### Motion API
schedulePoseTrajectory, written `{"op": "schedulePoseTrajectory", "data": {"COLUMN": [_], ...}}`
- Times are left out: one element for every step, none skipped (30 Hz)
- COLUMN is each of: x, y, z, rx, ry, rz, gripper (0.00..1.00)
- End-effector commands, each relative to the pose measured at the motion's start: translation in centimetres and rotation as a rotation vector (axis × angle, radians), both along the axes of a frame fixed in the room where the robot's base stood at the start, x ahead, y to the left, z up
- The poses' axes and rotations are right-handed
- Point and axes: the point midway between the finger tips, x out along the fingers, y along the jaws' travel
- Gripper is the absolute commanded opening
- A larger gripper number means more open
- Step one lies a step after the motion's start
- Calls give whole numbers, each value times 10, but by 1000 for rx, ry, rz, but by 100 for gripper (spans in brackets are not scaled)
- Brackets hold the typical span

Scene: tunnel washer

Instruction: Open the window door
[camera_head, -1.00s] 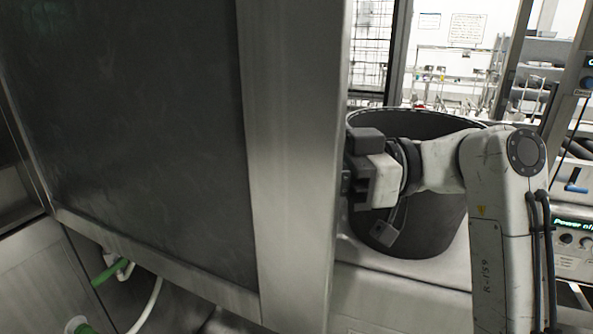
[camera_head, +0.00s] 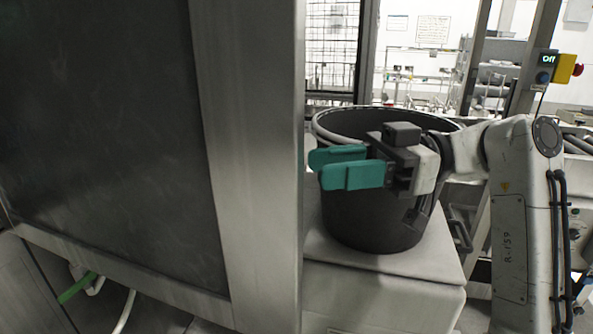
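The window door, a large dark glass panel in a brushed metal frame (camera_head: 250,150), fills the left of the view. Its right edge stands close in front of me. Its handle is not visible, and I cannot tell how far it stands open. My gripper (camera_head: 335,168), with two teal fingers, is just right of the door's right edge, in front of a dark round drum. The fingers point left toward the door and are apart from each other in the picture. They hold nothing that I can see, and no contact with the door shows.
The dark open drum (camera_head: 370,220) stands on a pale base (camera_head: 385,290) behind my gripper. A green-handled valve (camera_head: 77,287) and a hose are below the door. A control box with a yellow and red switch (camera_head: 567,68) is at the upper right.

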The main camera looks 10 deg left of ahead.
Motion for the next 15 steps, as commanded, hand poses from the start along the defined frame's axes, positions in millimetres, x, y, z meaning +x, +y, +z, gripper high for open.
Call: {"op": "schedulePoseTrajectory", "data": {"x": [4,6,7,8,9,10,11,11,11,11,11,11,11,11,11], "y": [-8,-11,-15,-17,-19,-22,-23,-24,-25,-25,-26,-26,-26,-25,-25], "z": [0,0,0,0,0,0,0,0,0,0,0,0,0,0,0], "rx": [1,1,1,0,1,1,1,1,1,1,1,1,0,0,1], "ry": [0,0,0,0,0,0,0,0,0,0,0,0,0,0,0], "rz": [-3,-3,-2,-1,-1,-1,0,0,0,0,0,0,0,0,0], "gripper": [38,38,38,38,38,38,38,38,38,38,38,38,38,38,38]}}
